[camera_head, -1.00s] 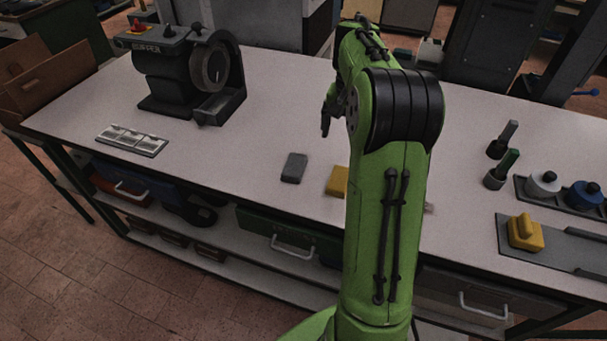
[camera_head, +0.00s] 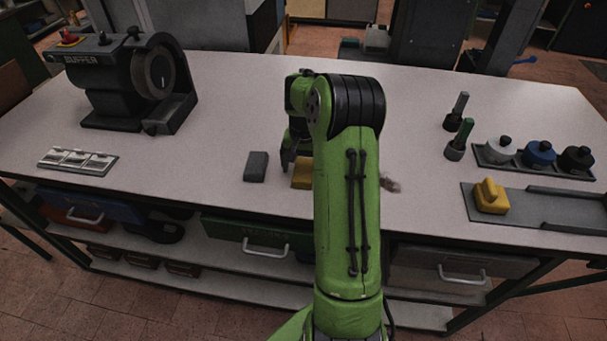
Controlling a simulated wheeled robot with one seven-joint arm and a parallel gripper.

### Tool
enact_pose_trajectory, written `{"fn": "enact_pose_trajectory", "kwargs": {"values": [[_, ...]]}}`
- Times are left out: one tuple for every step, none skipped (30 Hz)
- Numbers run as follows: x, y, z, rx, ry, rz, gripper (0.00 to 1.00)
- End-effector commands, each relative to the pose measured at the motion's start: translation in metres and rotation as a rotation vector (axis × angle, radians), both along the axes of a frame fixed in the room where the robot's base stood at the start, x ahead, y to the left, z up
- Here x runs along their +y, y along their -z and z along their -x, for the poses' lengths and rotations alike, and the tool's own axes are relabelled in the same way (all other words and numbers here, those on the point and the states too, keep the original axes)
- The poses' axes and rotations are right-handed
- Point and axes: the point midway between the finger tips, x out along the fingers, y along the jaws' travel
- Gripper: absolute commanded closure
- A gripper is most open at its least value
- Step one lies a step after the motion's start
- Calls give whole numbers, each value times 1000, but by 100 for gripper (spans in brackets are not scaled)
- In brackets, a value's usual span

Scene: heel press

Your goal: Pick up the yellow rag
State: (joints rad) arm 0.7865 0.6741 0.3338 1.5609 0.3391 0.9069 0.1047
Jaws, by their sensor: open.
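The yellow rag (camera_head: 301,174) looks like a small folded yellow pad on the bench, near its front edge. Its right side is hidden behind my green arm. My gripper (camera_head: 289,161) points down just above and at the upper left of the rag, beside my arm. It is dark, partly hidden by the arm, and open with nothing seen in it. I cannot tell whether its fingers touch the rag.
A grey pad (camera_head: 256,166) lies just left of the rag. A brownish scrap (camera_head: 390,186) lies right of my arm. A buffer machine (camera_head: 130,80) and metal tray (camera_head: 77,161) stand left; a yellow handled block (camera_head: 490,196) sits right.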

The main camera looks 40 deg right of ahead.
Motion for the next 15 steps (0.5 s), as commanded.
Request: {"fn": "enact_pose_trajectory", "kwargs": {"values": [[0,3,0,0,0,0,8],[0,4,0,-1,0,1,8],[0,3,0,-1,0,1,8],[0,3,0,-1,0,1,8],[0,3,0,-1,0,1,8],[0,3,0,-1,0,2,8],[0,3,0,-1,0,1,10],[0,3,0,-1,0,2,15],[0,3,0,-1,0,2,21],[0,3,0,-1,0,1,25],[0,3,0,-1,0,2,30],[0,3,0,-1,0,1,36],[0,3,0,-1,0,1,41],[0,2,0,-1,0,1,45],[0,2,0,-1,0,1,51]]}}
